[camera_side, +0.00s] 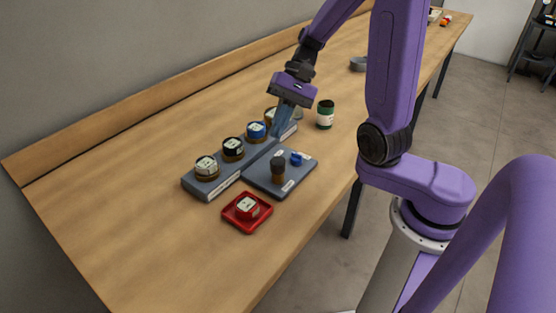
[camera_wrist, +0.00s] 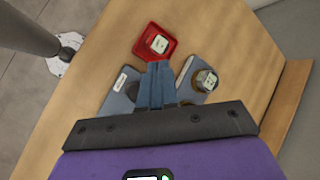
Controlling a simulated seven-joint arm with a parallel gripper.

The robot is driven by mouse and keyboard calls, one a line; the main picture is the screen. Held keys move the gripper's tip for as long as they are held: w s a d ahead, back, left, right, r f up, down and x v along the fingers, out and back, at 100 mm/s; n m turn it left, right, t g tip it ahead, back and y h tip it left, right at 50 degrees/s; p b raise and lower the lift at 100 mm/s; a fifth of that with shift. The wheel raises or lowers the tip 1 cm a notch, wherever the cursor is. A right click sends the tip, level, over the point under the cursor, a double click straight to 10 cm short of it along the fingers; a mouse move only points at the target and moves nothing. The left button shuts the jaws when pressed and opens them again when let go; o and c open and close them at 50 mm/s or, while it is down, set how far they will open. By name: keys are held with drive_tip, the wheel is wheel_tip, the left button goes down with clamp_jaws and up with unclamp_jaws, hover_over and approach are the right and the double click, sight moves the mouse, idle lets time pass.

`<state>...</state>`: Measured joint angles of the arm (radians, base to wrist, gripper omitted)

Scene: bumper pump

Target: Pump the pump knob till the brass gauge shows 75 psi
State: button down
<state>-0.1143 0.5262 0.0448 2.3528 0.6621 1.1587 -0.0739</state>
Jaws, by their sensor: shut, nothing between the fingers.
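A dark pump knob (camera_side: 278,166) with a brown lower part stands upright on a grey plate (camera_side: 265,187). A row of round gauges sits on a long grey block: a pale-faced one with a brassy rim (camera_side: 207,167), a black one (camera_side: 233,148), a blue one (camera_side: 256,131) and another partly hidden behind my fingers. I cannot tell which is the brass gauge, and their readings are too small to read. My gripper (camera_side: 278,134) is shut and empty, above and behind the knob.
A small blue part (camera_side: 297,158) sits on the plate. The table front left is clear.

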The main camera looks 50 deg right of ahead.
sight(282, 159)
drive_tip(key=shift+w+d+r+m+t+y, duration=0.1)
drive_tip(key=shift+w+d+m+t+y, duration=0.15)
drive_tip(key=shift+d+m+t, duration=0.35)
drive_tip(key=shift+w+d+r+m+t+y, duration=0.1)
drive_tip(key=shift+w+d+m+t+y, duration=0.1)
drive_tip(key=shift+d+m+t, duration=0.45)
drive_tip(key=shift+w+d+r+m+t+y, duration=0.15)
drive_tip(key=shift+w+d+m+t, duration=0.15)
drive_tip(key=shift+m, duration=0.55)
drive_tip(key=shift+f, duration=0.1)
drive_tip(key=shift+f, duration=4.4)
drive_tip(key=shift+f, duration=0.1)
drive_tip(key=shift+f, duration=0.3)
